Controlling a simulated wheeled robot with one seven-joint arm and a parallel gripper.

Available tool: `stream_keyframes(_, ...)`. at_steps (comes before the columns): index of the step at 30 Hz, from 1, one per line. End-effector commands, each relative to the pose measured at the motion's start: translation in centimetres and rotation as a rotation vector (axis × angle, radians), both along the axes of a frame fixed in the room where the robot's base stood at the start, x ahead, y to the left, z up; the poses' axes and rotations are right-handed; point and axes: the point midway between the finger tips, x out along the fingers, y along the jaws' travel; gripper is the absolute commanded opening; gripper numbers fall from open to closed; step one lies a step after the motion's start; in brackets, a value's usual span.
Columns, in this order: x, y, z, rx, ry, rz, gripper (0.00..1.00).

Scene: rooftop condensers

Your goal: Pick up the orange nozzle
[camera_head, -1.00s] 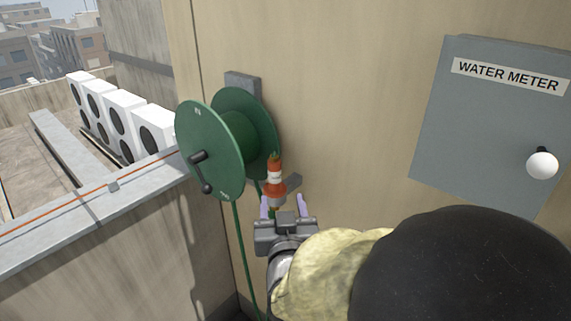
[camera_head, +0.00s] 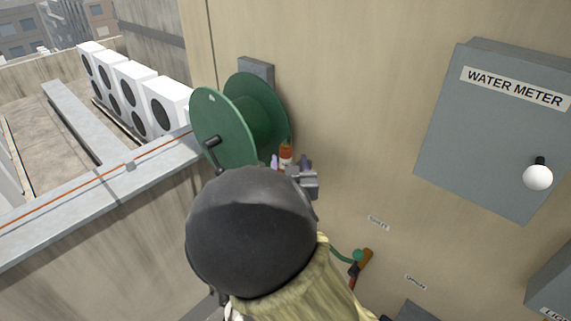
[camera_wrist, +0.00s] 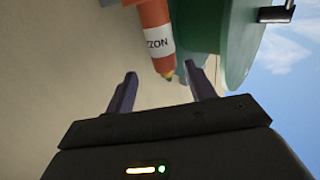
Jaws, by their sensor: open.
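The orange nozzle (camera_head: 286,153) has a white band and sits beside the green hose reel, against the tan wall. The nozzle's tip shows between the fingertips, and no contact can be made out. In the head view my gripper (camera_head: 290,162) is at the nozzle, and my arm hides the nozzle's lower part.
The green hose reel (camera_head: 222,126) stands close left of the nozzle. A grey water meter box (camera_head: 490,140) with a white knob (camera_head: 538,177) is on the wall at right. A valve with an orange handle (camera_head: 365,259) sits lower down. White condensers (camera_head: 128,86) stand beyond the parapet.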

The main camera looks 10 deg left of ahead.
Motion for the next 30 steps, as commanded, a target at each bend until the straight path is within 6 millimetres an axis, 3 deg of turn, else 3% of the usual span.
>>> stream_keyframes(14, 0.7, 0.2, 0.1, 0.000, 0.000, -0.002, 0.54)
stream_keyframes(30, 5.1, 2.1, 0.2, -0.001, 0.001, -0.001, 0.54)
